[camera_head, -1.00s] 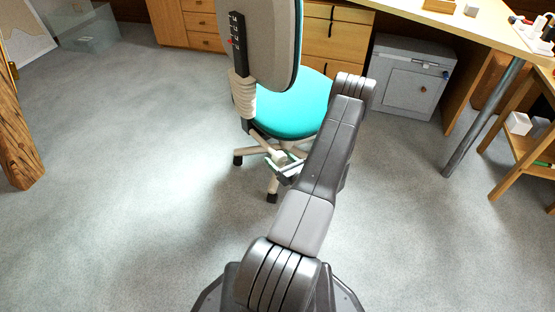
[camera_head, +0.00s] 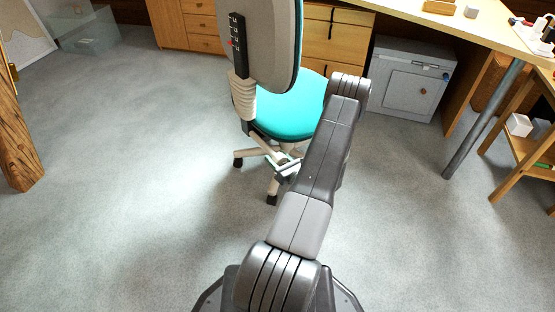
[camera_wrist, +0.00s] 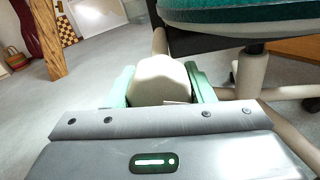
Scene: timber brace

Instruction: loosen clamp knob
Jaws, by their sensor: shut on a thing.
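A beige, faceted clamp knob (camera_wrist: 160,80) sits in the middle of the wrist view, between the two pale green fingers of my gripper (camera_wrist: 162,88). The fingers touch it on both sides, so the gripper is shut on it. The knob is low on the office chair, beneath its turquoise seat (camera_head: 290,112), near the beige base legs. In the head view my gripper (camera_head: 284,168) is at the chair's base, partly hidden by my own arm. The knob is too small and covered to make out clearly there.
The chair's grey backrest (camera_head: 275,45) rises above the gripper. A wooden desk (camera_head: 490,28), a grey cabinet (camera_head: 405,80) and a small wooden shelf (camera_head: 530,150) stand to the right. A timber post (camera_head: 18,145) stands at left.

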